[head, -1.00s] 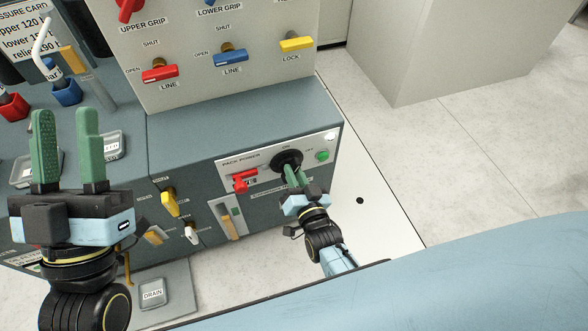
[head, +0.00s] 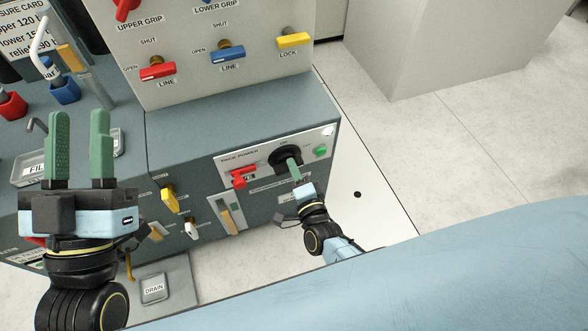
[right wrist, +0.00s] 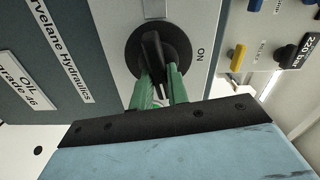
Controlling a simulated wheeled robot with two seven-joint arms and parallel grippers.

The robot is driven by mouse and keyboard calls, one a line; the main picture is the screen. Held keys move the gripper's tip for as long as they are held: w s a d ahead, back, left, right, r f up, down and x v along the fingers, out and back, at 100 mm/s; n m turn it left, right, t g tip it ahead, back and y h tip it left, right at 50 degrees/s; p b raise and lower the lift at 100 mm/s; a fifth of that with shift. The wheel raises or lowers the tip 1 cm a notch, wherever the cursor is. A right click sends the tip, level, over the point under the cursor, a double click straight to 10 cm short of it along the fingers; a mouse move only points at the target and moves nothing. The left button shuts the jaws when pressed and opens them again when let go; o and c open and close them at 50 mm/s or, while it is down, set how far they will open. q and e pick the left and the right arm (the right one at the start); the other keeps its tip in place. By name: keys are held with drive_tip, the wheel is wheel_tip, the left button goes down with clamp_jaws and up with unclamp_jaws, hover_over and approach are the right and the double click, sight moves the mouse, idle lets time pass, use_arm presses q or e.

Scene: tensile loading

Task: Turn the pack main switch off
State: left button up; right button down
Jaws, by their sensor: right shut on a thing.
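The pack main switch is a black round knob with a raised grip (head: 284,154) on the light PACK POWER panel (head: 262,158). In the right wrist view its grip (right wrist: 152,48) stands between my green fingers, and an ON label is beside it. My right gripper (right wrist: 158,78) is shut on the grip, a finger on each side. In the head view my right gripper (head: 292,166) shows its fingers almost in line, partly over the knob. My left gripper (head: 80,140) is open and empty, over the left part of the bench, away from the switch.
A red lever (head: 242,177) is left of the knob on the same panel, and a green round button or lamp (head: 320,151) is right of it. Yellow (head: 170,197) and white (head: 191,228) levers sit lower left. Open floor lies to the right.

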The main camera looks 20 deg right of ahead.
use_arm(q)
drive_tip(key=shift+s+r+t, duration=0.2)
drive_tip(key=shift+r+t, duration=0.05)
drive_tip(key=shift+t, duration=0.15)
use_arm(e)
drive_tip(key=shift+f+m, duration=0.1)
drive_tip(key=shift+m, duration=0.8)
use_arm(q)
drive_tip(key=shift+r, duration=0.2)
use_arm(e)
drive_tip(key=c, duration=1.4)
unclamp_jaws()
use_arm(q)
drive_tip(key=shift+f, duration=0.2)
use_arm(e)
drive_tip(key=shift+o, duration=0.2)
drive_tip(key=shift+s, duration=0.1)
